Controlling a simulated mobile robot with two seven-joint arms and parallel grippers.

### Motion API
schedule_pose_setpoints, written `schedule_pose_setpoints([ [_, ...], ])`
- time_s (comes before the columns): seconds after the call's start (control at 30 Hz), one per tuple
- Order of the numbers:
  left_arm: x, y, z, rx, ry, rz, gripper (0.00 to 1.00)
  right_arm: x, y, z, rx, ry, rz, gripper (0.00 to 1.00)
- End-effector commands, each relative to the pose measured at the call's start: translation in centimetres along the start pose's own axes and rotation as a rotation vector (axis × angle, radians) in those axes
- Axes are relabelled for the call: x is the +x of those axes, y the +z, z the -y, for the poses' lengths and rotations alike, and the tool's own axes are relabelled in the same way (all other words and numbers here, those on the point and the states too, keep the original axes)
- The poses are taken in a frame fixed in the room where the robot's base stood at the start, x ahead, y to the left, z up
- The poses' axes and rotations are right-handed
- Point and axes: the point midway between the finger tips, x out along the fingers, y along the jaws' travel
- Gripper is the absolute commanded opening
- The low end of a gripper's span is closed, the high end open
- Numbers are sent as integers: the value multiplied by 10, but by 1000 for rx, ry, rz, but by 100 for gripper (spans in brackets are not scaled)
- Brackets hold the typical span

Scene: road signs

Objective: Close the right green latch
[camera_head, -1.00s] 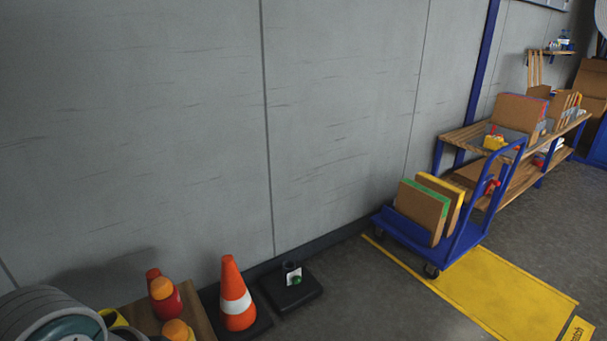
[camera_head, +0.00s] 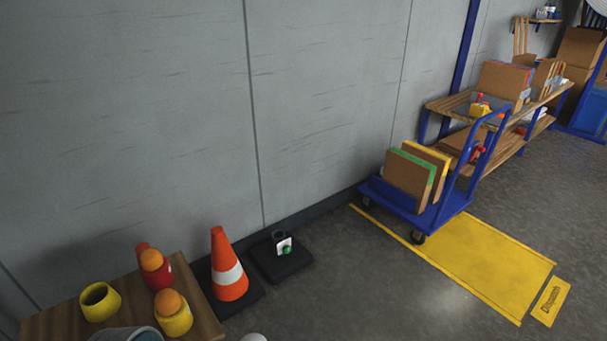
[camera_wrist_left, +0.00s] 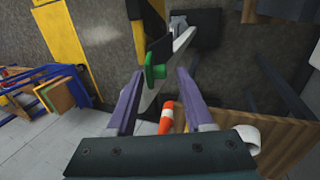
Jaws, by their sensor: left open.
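A small green latch (camera_head: 286,250) shows in the head view on a white plate, beside a dark post on a black base (camera_head: 282,263) on the floor. In the left wrist view a green latch (camera_wrist_left: 155,69) lies just ahead of the gripper, roughly between the two fingertips, with dark and pale grey parts behind it. I cannot tell whether it is the same one. My left gripper (camera_wrist_left: 159,76) is open, its purple fingers apart, with nothing clamped. Whether a finger touches the latch is unclear. My right gripper is not in view.
An orange cone (camera_head: 228,270) stands beside the black base. A wooden table (camera_head: 65,317) with yellow and red pots is at the lower left. A blue cart (camera_head: 412,212) with boards stands right, by a yellow floor area (camera_head: 490,265). The floor between is clear.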

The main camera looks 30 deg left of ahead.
Motion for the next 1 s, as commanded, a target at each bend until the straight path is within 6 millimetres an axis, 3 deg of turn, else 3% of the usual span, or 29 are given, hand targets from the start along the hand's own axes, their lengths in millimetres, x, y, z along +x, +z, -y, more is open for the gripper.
schedule_pose_setpoints([
  [0.1, 10, 0, 0, 1, -1, 0, 52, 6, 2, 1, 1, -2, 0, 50],
  [0.4, 10, 0, 0, 2, 0, -1, 51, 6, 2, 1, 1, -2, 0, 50],
  [0.87, 10, 0, 2, 2, -5, 1, 0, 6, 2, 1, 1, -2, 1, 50],
  [1.0, 10, 0, 3, 2, -7, 1, 0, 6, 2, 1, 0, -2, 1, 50],
])
